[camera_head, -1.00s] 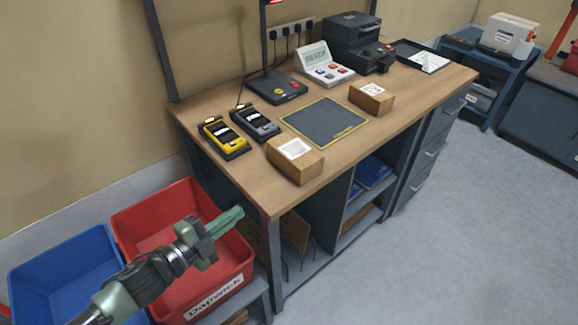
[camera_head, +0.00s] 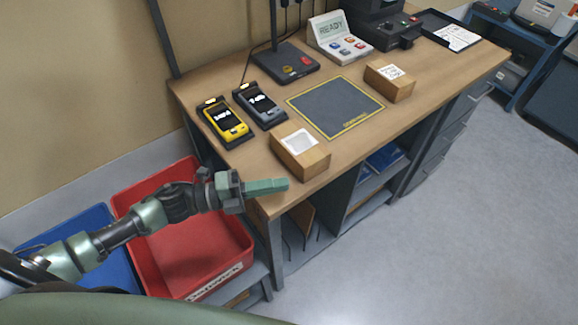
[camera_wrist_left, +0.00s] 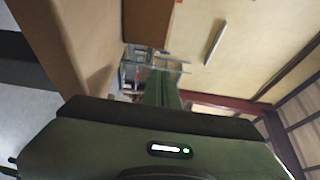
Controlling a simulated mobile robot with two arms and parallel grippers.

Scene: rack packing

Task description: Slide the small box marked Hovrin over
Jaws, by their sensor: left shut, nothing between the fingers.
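Two small brown boxes stand on the wooden bench in the head view. The near box (camera_head: 300,154) is by the front left edge, with a pale label on top whose print I cannot read. The far box (camera_head: 389,82) is right of the dark mat (camera_head: 335,106), its label too small to read. I cannot tell which is marked Hovrin. My left gripper (camera_head: 284,185) is shut and empty, just off the bench's front edge, below and left of the near box and apart from it. A brown box (camera_wrist_left: 148,22) shows ahead of the fingers in the left wrist view.
A yellow handheld device (camera_head: 226,124) and a grey one (camera_head: 261,105) stand left of the mat. A lamp base (camera_head: 290,66), button panel (camera_head: 340,42) and printer stand behind. Red (camera_head: 220,264) and blue bins sit below the bench's left end.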

